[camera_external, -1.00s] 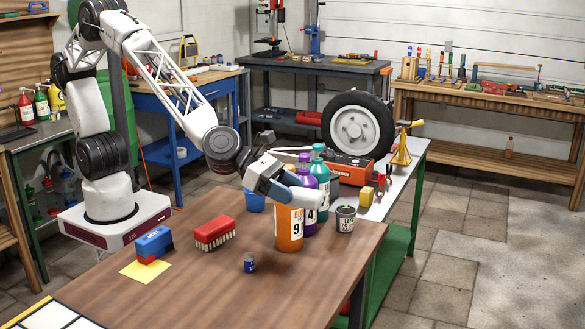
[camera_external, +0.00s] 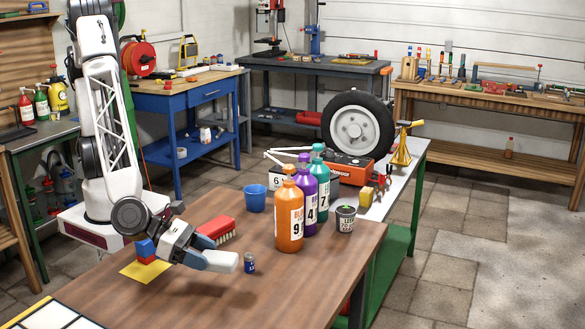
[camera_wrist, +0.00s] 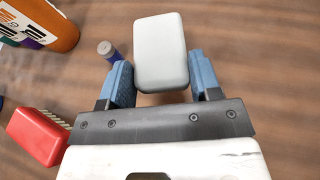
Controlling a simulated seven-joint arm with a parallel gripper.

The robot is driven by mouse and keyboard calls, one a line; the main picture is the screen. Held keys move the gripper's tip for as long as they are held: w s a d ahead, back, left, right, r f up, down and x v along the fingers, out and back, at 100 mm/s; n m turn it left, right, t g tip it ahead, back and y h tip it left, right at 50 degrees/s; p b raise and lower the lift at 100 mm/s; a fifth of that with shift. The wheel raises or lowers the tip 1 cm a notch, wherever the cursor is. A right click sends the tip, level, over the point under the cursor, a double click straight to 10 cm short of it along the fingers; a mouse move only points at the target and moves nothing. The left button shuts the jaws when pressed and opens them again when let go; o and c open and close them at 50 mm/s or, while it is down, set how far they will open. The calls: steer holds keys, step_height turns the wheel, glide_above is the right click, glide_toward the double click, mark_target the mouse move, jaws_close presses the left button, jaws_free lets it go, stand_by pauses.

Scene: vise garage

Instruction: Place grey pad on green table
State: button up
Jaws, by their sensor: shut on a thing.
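The grey pad (camera_external: 222,262) is a light grey rounded block. It also shows in the wrist view (camera_wrist: 162,50), between the two blue fingers. My gripper (camera_external: 207,259) is shut on it and holds it above the brown tabletop, left of the small blue can. The wrist view shows the gripper too (camera_wrist: 160,82). Two tables have green frames: a white-topped one (camera_external: 408,182) with a green lower shelf at the right, and a grey-topped one (camera_external: 52,130) at the left edge. I cannot tell which is the green table.
On the brown table (camera_external: 300,280) stand orange (camera_external: 289,222), purple and teal bottles, a dark cup (camera_external: 345,218), a blue cup (camera_external: 256,198), a red brush (camera_external: 217,229) and a small blue can (camera_external: 249,264). A blue-and-red block (camera_external: 147,252) sits on a yellow sheet. The front right tabletop is clear.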

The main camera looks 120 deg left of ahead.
mark_target(119, 281)
steer(key=shift+n+y, duration=0.4)
steer(key=shift+y, duration=0.1)
steer(key=s+d+f, duration=0.1)
steer(key=s, duration=0.1)
steer(key=s+d+f, duration=0.1)
steer(key=s, duration=0.2)
steer(key=s+d+f, duration=0.1)
steer(key=s, duration=0.1)
steer(key=shift+s+f, duration=0.15)
steer(key=shift+f, duration=0.2)
steer(key=shift+f, duration=0.1)
steer(key=shift+f, duration=1.45)
steer(key=shift+f, duration=0.1)
steer(key=o, duration=1)
steer(key=shift+s+d+r, duration=0.25)
steer(key=shift+s+r, duration=0.15)
steer(key=s+d, duration=0.1)
steer(key=s, duration=0.3)
steer(key=s+d, duration=0.2)
steer(key=s, duration=0.2)
steer(key=s+d, duration=0.2)
steer(key=s, duration=0.2)
steer(key=shift+s+d+r, duration=0.1)
steer(key=shift+s+r, duration=0.2)
steer(key=shift+s, duration=0.1)
